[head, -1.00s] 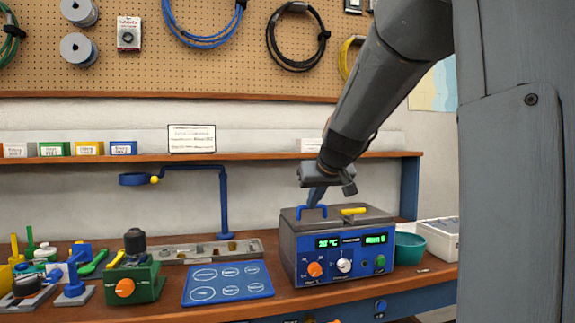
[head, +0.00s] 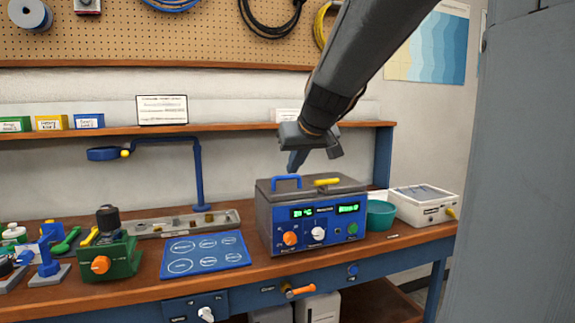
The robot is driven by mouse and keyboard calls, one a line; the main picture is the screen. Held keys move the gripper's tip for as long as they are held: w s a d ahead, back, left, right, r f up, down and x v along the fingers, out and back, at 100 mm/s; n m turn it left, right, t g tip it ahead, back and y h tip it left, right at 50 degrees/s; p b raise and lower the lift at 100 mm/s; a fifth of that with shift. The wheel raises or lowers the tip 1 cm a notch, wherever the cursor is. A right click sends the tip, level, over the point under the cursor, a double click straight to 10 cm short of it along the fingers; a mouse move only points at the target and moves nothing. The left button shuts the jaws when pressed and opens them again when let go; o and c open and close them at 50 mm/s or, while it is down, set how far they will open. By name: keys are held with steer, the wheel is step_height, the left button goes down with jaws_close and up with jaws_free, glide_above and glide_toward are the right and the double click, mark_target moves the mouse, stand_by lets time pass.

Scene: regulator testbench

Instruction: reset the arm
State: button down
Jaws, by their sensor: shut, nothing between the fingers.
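My arm reaches down from the top right in the head view. My gripper (head: 297,160) is shut and empty, pointing down just above the lid of the blue bath unit (head: 312,226). Its tip is close to the blue lid handle (head: 286,182); I cannot tell whether they touch. The unit has a grey lid with a yellow handle (head: 327,182) at the right. Its front carries green lit displays, an orange knob, a white knob and a green button. The lid lies on the unit.
Left of the unit lie a blue mat (head: 206,254) with ringed outlines and a green device (head: 112,254). A metal tray (head: 183,224) and a blue lamp stand (head: 197,180) stand behind. At right are a teal bowl (head: 380,214) and a white box (head: 424,204). A shelf (head: 230,129) runs above.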

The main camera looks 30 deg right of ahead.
steer(key=s+a+f+g, duration=0.3)
steer(key=s+a+f, duration=0.3)
steer(key=s+f, duration=0.2)
steer(key=s+a+f+n+g+y+p, duration=0.1)
steer(key=s+a+f+g, duration=0.2)
steer(key=s+a+f, duration=0.3)
steer(key=s+a+f+g+p, duration=0.1)
steer(key=s+a+f+g, duration=0.2)
steer(key=f, duration=1.1)
steer(key=s+a, duration=0.3)
steer(key=s, duration=0.3)
steer(key=shift+s+n, duration=0.3)
steer(key=shift+s, duration=0.05)
steer(key=shift+f, duration=0.1)
